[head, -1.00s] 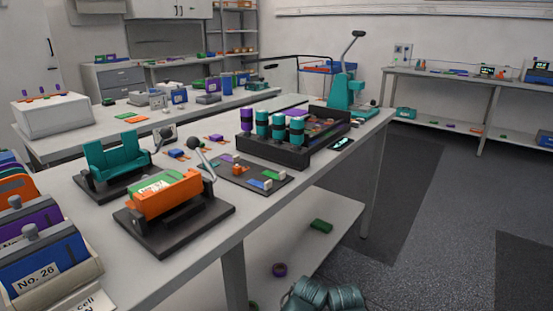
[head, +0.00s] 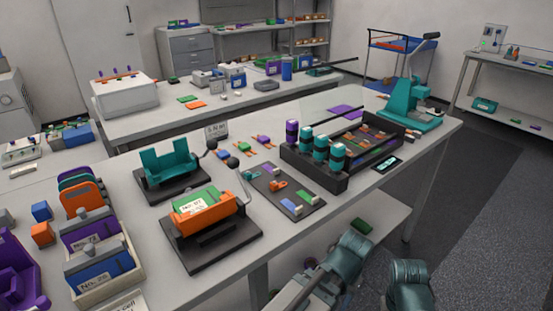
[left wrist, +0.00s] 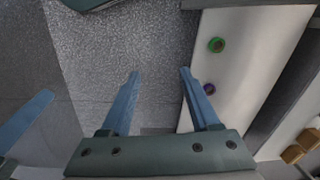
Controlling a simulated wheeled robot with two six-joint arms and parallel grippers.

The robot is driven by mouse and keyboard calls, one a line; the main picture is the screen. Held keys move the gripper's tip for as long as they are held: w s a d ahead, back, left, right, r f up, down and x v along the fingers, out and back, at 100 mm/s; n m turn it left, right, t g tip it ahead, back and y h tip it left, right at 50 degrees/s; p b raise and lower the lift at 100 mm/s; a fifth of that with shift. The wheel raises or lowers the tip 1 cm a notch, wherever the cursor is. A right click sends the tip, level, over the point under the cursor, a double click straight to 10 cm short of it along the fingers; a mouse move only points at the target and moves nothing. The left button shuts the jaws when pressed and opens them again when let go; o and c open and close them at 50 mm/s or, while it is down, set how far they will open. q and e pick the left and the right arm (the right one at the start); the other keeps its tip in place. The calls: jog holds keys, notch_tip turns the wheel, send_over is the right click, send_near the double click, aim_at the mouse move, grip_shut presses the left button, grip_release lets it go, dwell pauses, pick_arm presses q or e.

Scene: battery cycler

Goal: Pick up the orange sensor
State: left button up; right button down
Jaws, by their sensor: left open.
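A small orange piece (head: 278,185), which looks like the orange sensor, lies on a dark mat (head: 262,192) on the near bench, among purple, blue and white pieces. My left gripper shows in the left wrist view (left wrist: 158,72), open and empty, its two blue-grey fingers apart above the floor and lower shelf. In the head view my arms are low at the bottom, in front of the bench and away from the mat. A blue finger-like part (left wrist: 25,120) at the left edge may belong to my right gripper; its jaw state is not shown.
An orange fixture (head: 206,217) with an upright lever stands left of the mat, and a teal fixture (head: 170,163) behind it. A dark rack (head: 315,172) of cylinders stands to the right. The lower shelf (left wrist: 236,60) holds green and purple rings. Open floor lies right of the bench.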

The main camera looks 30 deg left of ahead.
pick_arm(q)
jog(key=w+a+r+n+p, duration=0.1)
jog(key=w+a+r+p, duration=0.15)
jog(key=r+p, duration=0.7)
jog(key=w+a+r+t+h+p, duration=0.1)
jog(key=a+r+p, duration=0.3)
jog(key=r+p, duration=0.6)
jog(key=w+a+r+n+p, duration=0.1)
jog(key=w+a+r+p, duration=0.15)
jog(key=r+p, duration=0.7)
jog(key=w+a+r+m+h, duration=0.1)
jog(key=a+r, duration=0.2)
jog(key=a, duration=0.3)
jog(key=m+t+b, duration=0.3)
jog(key=b, duration=0.5)
send_over(274, 183)
jog(key=s+a, duration=0.1)
jog(key=s, duration=0.1)
jog(key=shift+h, duration=0.3)
notch_tip(274, 183, down, 7)
jog(key=shift+a+r, duration=0.1)
jog(key=shift+r, duration=0.1)
jog(key=b+x, duration=0.5)
jog(key=shift+s+f, duration=0.1)
jog(key=shift+f, duration=0.1)
jog(key=shift+r, duration=0.1)
jog(key=shift+c, duration=0.4)
grip_shut()
